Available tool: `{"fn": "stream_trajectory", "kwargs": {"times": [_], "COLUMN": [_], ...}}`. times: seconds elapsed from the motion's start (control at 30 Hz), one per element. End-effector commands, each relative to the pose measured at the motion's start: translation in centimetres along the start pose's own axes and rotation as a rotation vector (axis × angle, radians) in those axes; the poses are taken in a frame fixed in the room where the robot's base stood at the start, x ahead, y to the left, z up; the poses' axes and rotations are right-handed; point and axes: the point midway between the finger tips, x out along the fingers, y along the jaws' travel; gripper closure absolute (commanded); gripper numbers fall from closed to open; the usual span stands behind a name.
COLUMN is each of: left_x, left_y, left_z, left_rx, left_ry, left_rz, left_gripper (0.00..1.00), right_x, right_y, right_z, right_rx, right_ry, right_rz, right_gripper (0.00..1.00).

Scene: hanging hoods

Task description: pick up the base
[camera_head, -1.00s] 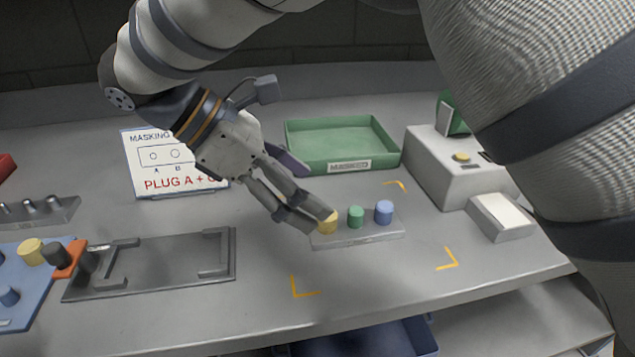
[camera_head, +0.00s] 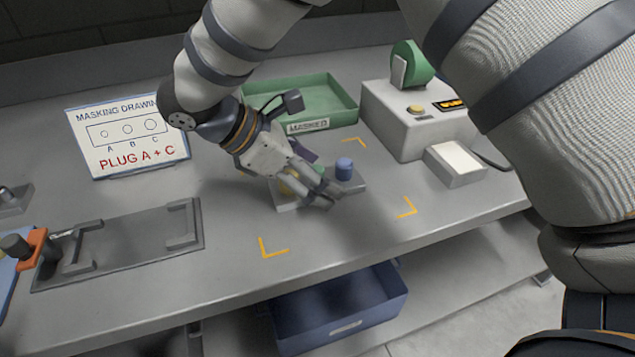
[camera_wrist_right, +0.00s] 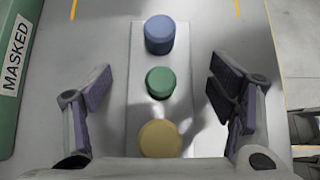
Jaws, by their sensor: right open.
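The base (camera_wrist_right: 140,70) is a flat light grey plate with a blue plug (camera_wrist_right: 160,35), a green plug (camera_wrist_right: 160,82) and a yellow plug (camera_wrist_right: 160,139) in a row. In the head view the base (camera_head: 287,206) lies on the bench between orange corner marks, partly hidden by my right gripper (camera_head: 325,193). The blue plug (camera_head: 344,169) shows clearly there; the green and yellow plugs are mostly covered. In the wrist view my right gripper (camera_wrist_right: 160,88) is open, with one finger on each side of the base and a gap on both sides. My left gripper is not in view.
A green MASKED tray (camera_head: 330,100) stands behind the base. A grey box with a yellow button (camera_head: 416,109) and a small white-topped block (camera_head: 455,164) are at the right. A drawing card (camera_head: 128,140) and a grey fixture plate (camera_head: 120,245) are at the left. A blue bin (camera_head: 340,310) sits below.

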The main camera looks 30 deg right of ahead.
Motion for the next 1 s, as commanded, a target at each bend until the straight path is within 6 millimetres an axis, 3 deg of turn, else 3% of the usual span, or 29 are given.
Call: {"fn": "stream_trajectory", "kwargs": {"times": [0.07,0.37,0.7,1.0], "left_x": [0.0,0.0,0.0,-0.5], "left_y": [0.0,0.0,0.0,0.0], "left_z": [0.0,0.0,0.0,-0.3], "left_rx": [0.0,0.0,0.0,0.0], "left_ry": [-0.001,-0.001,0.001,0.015], "left_rz": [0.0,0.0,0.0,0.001], "left_gripper": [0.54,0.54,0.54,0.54], "right_x": [0.0,0.0,-0.4,-3.2], "right_y": [0.0,0.0,0.1,-0.3], "right_z": [0.0,0.0,0.3,2.5], "right_rx": [-0.001,-0.001,0.001,0.003], "right_ry": [-0.001,-0.001,-0.002,-0.001], "right_rz": [-0.001,-0.001,0.001,0.003], "right_gripper": [0.26,0.94,0.96,0.96]}}
